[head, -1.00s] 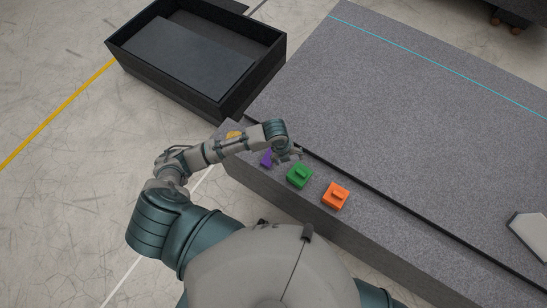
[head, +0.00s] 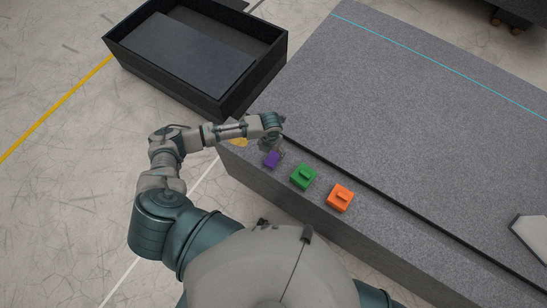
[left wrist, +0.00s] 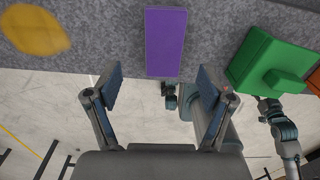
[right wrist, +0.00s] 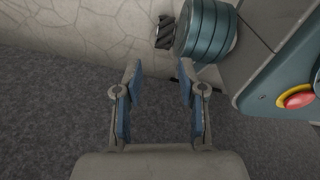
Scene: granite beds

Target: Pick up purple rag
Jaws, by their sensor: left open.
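The purple rag (head: 272,160) is a small flat rectangle lying on the near ledge of the granite bed. In the left wrist view the purple rag (left wrist: 165,42) lies just beyond the fingertips, roughly centred between them. My left gripper (head: 279,148) is over the ledge close to the rag; in its wrist view the left gripper (left wrist: 160,85) has its fingers spread with nothing between them. My right gripper (right wrist: 160,75) shows only in its own wrist view, fingers apart and empty.
A green block (head: 303,177) and an orange block (head: 340,197) sit to the right of the rag on the ledge. A dark open bin (head: 240,98) stands behind. The granite top (head: 420,110) is mostly clear.

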